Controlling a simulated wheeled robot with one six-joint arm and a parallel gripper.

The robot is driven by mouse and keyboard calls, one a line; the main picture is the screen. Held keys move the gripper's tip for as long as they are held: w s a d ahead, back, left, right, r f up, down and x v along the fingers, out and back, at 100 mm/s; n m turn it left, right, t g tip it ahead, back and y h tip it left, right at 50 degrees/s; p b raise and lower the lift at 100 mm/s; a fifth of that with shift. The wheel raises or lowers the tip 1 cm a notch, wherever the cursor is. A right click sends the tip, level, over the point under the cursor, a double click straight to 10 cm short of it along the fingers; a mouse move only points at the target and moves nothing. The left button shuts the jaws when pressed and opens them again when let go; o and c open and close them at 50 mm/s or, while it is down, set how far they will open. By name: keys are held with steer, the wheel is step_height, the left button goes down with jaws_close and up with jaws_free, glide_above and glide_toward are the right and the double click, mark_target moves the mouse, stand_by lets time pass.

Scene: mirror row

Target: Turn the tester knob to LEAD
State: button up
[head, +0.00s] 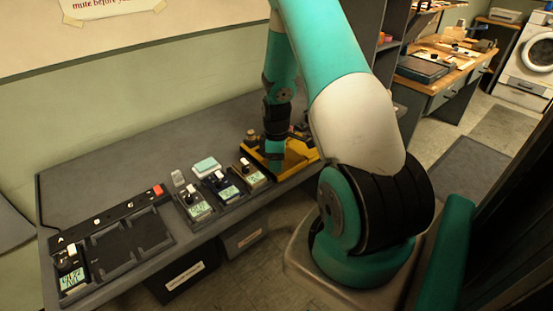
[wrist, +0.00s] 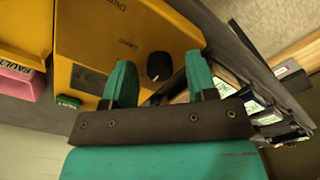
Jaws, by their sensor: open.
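The tester is a yellow box (wrist: 95,35) with dark print on its face, only partly legible; in the head view the yellow body (head: 299,155) sits on the bench, partly hidden by my arm. A round black knob (wrist: 159,67) with a pale mark stands on the yellow face in the wrist view. My gripper (wrist: 161,60) is open. Its two teal fingers show on either side of the knob, with visible gaps to it. I cannot tell how far the fingertips are above the face. In the head view my gripper (head: 274,158) is over the yellow body, its fingers hard to make out.
A pink bin marked FAULTY (wrist: 15,82) is at the wrist view's left. Several small devices with pale green faces, such as one (head: 198,210), stand in trays left of the tester. A black tray (head: 128,244) lies farther left. The bench (head: 130,165) is clear behind.

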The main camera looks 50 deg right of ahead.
steer(key=shift+c, duration=0.2)
steer(key=c, duration=0.9)
steer(key=m, duration=0.8)
steer(key=shift+m, duration=0.3)
steer(key=m, duration=0.9)
steer(key=shift+b, duration=0.3)
